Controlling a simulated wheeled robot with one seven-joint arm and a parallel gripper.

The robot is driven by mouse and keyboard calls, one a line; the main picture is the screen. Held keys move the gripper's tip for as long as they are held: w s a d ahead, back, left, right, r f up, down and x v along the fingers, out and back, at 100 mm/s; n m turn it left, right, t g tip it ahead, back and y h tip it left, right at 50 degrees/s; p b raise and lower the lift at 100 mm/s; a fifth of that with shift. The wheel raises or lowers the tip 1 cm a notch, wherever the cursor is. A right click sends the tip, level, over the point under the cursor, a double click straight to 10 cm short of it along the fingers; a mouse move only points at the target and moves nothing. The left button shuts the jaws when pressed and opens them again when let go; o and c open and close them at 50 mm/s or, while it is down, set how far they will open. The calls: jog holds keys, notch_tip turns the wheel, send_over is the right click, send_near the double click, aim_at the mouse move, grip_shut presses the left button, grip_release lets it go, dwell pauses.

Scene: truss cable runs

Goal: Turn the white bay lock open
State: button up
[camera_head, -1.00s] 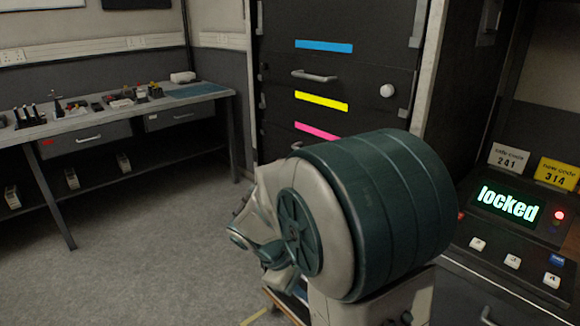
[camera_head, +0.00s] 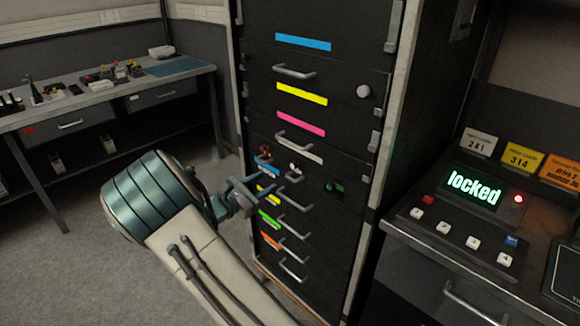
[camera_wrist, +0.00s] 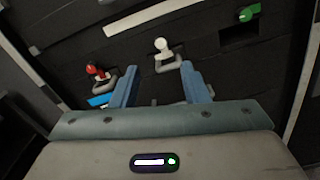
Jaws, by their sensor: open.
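The white bay lock (camera_head: 294,168) is a small white knob on a grey bracket-like base on the dark cabinet front, below a white label strip. In the wrist view the white lock (camera_wrist: 161,46) stands ahead of my gripper (camera_wrist: 159,68), roughly centred between its two blue fingers. The fingers are apart and empty, and the knob appears beyond their tips. In the head view my gripper (camera_head: 252,188) is at the cabinet front, left of and slightly below the white lock. A red-knobbed lock (camera_wrist: 95,71) sits left of the white one.
A green knob (camera_head: 335,187) sits in a recess to the right. Drawer handles (camera_head: 295,72) stick out above and below. A console (camera_head: 473,190) at right reads "locked" with a red light. A workbench (camera_head: 100,95) stands at left, with clear floor before it.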

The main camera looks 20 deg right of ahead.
aim_at(292, 166)
jog(key=x, duration=1.1)
jog(key=shift+d+f, duration=0.1)
jog(key=shift+d, duration=0.1)
grip_shut()
